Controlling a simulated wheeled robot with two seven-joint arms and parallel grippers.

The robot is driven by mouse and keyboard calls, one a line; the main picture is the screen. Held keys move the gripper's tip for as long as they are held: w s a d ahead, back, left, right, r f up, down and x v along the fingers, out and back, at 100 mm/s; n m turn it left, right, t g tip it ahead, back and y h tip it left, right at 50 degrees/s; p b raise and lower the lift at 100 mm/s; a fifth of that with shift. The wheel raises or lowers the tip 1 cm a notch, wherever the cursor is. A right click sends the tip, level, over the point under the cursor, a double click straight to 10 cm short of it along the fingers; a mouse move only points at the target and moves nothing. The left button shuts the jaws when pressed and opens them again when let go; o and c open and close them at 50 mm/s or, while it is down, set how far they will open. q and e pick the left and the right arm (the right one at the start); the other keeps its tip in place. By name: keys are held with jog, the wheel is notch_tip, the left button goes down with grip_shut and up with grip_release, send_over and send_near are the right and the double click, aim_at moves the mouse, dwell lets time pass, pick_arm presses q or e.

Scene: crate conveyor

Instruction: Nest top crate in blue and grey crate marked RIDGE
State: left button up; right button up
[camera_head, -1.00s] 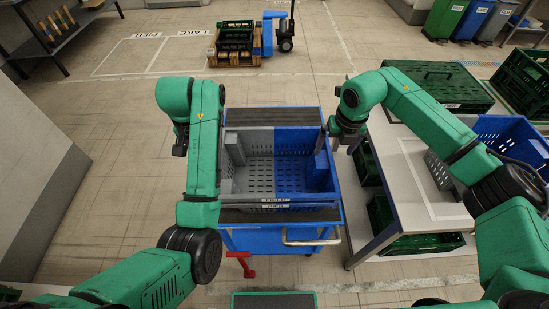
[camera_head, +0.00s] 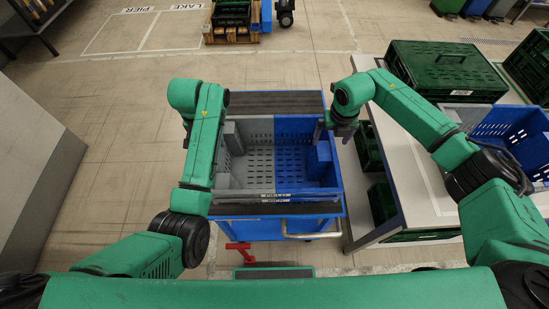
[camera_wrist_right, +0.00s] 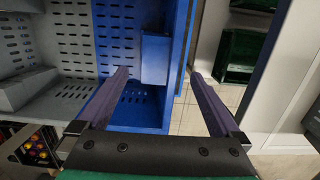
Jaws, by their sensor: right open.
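A blue and grey crate (camera_head: 252,190) sits on a blue cart in front of me, grey on the left and blue on the right. Its inside looks empty apart from corner blocks; small labels on its near side are too small to read. My right gripper (camera_head: 325,128) is at its right wall. In the right wrist view the open fingers (camera_wrist_right: 158,74) stand either side of the blue wall (camera_wrist_right: 181,50), with nothing clamped. My left arm reaches the crate's left side; its fingers are hidden behind the arm. Another blue and grey crate (camera_head: 515,122) stands on the right table, its marking unreadable.
The light table (camera_head: 405,190) stands right of the cart (camera_head: 265,229), with green crates on lower shelves. A pallet with dark crates (camera_head: 232,15) is at the back. Floor left of the cart is clear.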

aim_at(326, 150)
pick_arm(q)
jog(key=f, duration=0.7)
jog(key=shift+w+f, duration=0.2)
jog(key=shift+w, duration=0.2)
pick_arm(e)
jog(key=f, duration=0.7)
jog(key=shift+w+f, duration=0.15)
jog(key=shift+w, duration=0.25)
pick_arm(q)
jog(key=shift+r, duration=0.1)
pick_arm(e)
jog(key=shift+s, duration=0.1)
pick_arm(q)
jog(key=shift+s, duration=0.1)
jog(key=shift+c, duration=0.7)
pick_arm(e)
jog(key=shift+c, duration=0.6)
pick_arm(q)
grip_shut()
pick_arm(e)
jog(key=c, duration=1)
grip_shut()
